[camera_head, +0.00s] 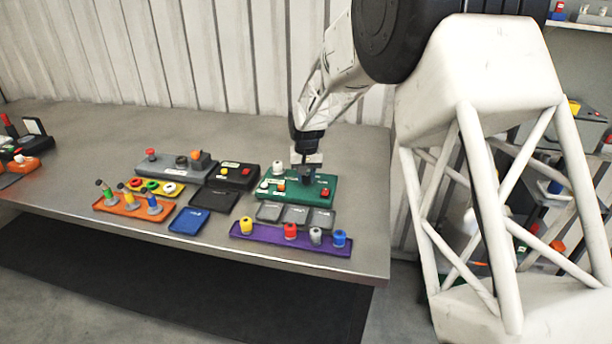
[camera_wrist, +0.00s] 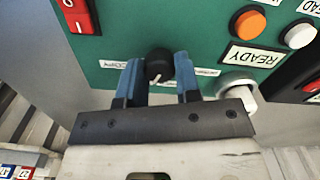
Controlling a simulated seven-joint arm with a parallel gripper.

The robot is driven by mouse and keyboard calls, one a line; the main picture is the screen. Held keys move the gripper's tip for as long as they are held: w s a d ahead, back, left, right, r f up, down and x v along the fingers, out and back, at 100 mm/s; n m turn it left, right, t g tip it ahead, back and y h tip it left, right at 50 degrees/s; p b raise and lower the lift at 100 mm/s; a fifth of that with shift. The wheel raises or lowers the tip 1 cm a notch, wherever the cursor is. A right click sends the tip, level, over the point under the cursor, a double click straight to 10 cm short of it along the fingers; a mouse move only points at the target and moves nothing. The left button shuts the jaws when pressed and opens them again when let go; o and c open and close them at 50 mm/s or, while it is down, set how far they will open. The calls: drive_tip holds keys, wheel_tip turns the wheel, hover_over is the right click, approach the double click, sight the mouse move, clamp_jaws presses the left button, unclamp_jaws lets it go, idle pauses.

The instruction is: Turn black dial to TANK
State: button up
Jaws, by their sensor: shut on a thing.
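The black dial (camera_wrist: 159,66) sits on the green panel (camera_wrist: 190,30) and carries a white pointer mark. In the wrist view the dial is between the two blue fingers of my gripper (camera_wrist: 158,85), which is shut on it. White labels lie on both sides of the dial; the left one looks like "COPY", and the right one is partly hidden by a finger. I cannot read TANK on any label. In the head view my gripper (camera_head: 306,174) reaches down onto the green panel (camera_head: 325,188), and the dial is hidden beneath it.
An orange button (camera_wrist: 249,23) with a READY label, a white button (camera_wrist: 299,35) and a white knob (camera_wrist: 238,90) are on the right. A red switch (camera_wrist: 77,15) is on the left. In the head view a purple tray (camera_head: 290,238) with colored pieces lies in front.

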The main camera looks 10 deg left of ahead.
sight(306, 177)
drive_tip(key=shift+m, duration=0.3)
drive_tip(key=o, duration=0.9)
drive_tip(key=shift+r, duration=0.1)
drive_tip(key=shift+r, duration=3.8)
